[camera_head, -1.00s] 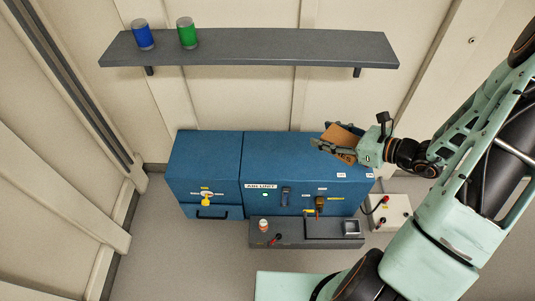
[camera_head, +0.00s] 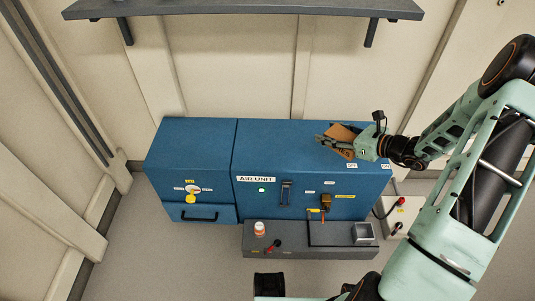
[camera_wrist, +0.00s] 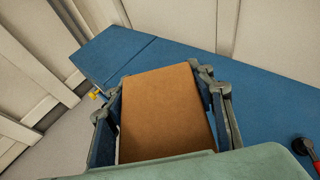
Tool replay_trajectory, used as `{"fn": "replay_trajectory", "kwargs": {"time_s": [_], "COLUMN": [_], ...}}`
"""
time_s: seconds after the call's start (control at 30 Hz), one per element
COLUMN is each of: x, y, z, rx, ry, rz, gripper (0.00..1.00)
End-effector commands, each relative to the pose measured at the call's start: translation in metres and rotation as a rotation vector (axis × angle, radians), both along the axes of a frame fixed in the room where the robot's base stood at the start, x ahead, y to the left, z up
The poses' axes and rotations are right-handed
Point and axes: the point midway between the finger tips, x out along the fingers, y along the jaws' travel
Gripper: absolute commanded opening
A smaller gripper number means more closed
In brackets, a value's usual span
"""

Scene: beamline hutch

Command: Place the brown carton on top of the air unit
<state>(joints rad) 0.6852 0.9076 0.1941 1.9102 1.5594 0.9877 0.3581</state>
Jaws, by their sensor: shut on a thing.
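The brown carton (camera_head: 345,135) is between the fingers of my gripper (camera_head: 335,142), at the right part of the blue air unit's top. In the wrist view the carton (camera_wrist: 165,112) fills the space between both fingers (camera_wrist: 165,100). My gripper is shut on it. The air unit (camera_head: 270,150) is a long blue cabinet with an "AIR UNIT" label on its front; its blue top also shows in the wrist view (camera_wrist: 180,60). The carton is over this top. I cannot tell whether its underside touches the top.
A grey shelf (camera_head: 250,8) is on the wall above the unit. A low grey step (camera_head: 285,240) with a small white-and-orange jar (camera_head: 259,228) stands in front. A pale box (camera_head: 402,217) with a red knob is at the right. The unit's left and middle top is clear.

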Motion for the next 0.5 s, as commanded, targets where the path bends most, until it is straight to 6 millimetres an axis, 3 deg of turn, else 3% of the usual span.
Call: {"fn": "replay_trajectory", "kwargs": {"time_s": [0.03,0.13,0.5], "x": [0.005,0.014,0.038], "y": [-0.001,-0.004,-0.001], "z": [-0.023,-0.039,-0.064], "rx": [0.001,0.002,0.007], "ry": [-0.003,-0.003,-0.005], "rz": [-0.005,-0.017,-0.033], "gripper": [0.16,0.16,0.16]}}
